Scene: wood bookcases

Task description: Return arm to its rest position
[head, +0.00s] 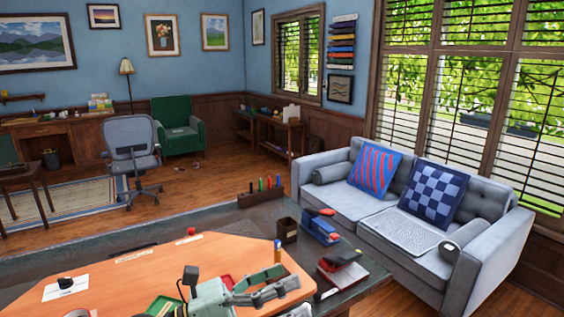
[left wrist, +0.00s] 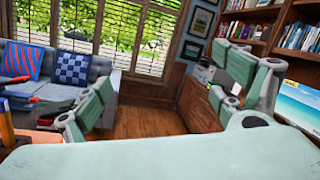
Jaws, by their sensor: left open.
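My left gripper (head: 280,284) is over the orange-brown desk top at the bottom centre of the head view, its fingers pointing right. In the left wrist view the same gripper (left wrist: 165,80) shows its two pale green and grey fingers spread wide, with nothing between them. Beyond the fingers are wood floor, the grey sofa and a window. My right gripper does not show in either view.
The desk (head: 150,262) holds a dark pen cup (head: 286,231), a blue and red stapler (head: 320,228), a red and black item (head: 342,264) and a marker rack (head: 262,192). A grey sofa (head: 345,205) stands to the right. Bookshelves (left wrist: 285,38) show in the left wrist view.

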